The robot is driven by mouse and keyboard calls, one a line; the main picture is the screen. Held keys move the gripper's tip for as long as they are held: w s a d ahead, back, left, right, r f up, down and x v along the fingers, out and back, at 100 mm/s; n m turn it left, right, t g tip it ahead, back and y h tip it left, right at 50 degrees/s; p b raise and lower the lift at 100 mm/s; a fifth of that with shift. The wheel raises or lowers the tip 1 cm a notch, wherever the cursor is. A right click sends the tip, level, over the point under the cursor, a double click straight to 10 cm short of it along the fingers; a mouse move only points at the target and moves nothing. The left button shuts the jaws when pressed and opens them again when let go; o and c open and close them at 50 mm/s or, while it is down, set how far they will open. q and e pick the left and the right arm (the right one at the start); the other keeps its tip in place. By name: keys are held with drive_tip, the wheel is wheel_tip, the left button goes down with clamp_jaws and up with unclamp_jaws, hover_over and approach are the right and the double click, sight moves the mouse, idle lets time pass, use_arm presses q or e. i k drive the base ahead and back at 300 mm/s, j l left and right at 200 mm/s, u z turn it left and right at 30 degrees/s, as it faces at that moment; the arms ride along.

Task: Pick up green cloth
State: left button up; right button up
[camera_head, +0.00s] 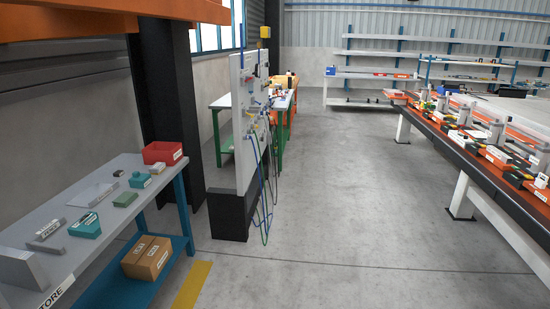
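A small flat dark green piece (125,199) lies on the grey table at the left; it may be the green cloth, but it is too small to be sure. Two teal box-like things lie on the same table, a larger one (86,225) nearer and a smaller one (140,180) farther back. Neither of my grippers is in view.
The grey table (30,222) also carries a red bin (163,152) and a pale flat sheet (92,194). A cardboard box (147,257) stands on its lower shelf. A pegboard panel (242,130) stands beyond. A long bench (455,150) is at the right. The middle floor is clear.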

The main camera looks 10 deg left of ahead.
sight(126, 198)
drive_tip(key=i+j+u, duration=0.2)
drive_tip(key=i, duration=0.5)
drive_tip(key=i+u, duration=0.15)
drive_tip(key=i, duration=0.5)
drive_tip(key=i+j, duration=0.2)
drive_tip(key=j, duration=0.2)
drive_tip(key=i+j, duration=0.15)
drive_tip(key=j, duration=0.2)
drive_tip(key=i+j, duration=0.2)
drive_tip(key=j, duration=0.2)
drive_tip(key=i+j, duration=0.2)
drive_tip(key=j, duration=0.15)
drive_tip(key=i+j+z, duration=0.1)
drive_tip(key=j, duration=0.3)
drive_tip(key=i, duration=0.05)
